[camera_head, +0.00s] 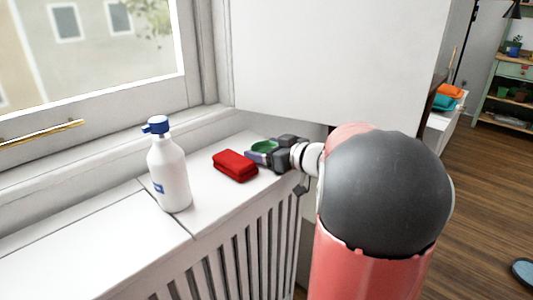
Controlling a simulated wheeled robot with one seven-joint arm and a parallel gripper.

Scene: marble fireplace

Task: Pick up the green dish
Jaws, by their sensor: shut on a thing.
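The green dish (264,147) is small and sits at the far right end of the white sill top, right behind the red folded cloth-like item. My gripper (262,153) reaches in from the right with its fingers at the dish and is shut on it. The near finger covers the dish's front side, so only its green upper part shows. I cannot tell whether the dish touches the sill or is lifted. My arm fills the right middle of the view.
A red folded item (235,166) lies just left of my gripper. The slatted white radiator cover (205,198) has free room at the front left. A window (85,60) and white panel (335,55) stand behind.

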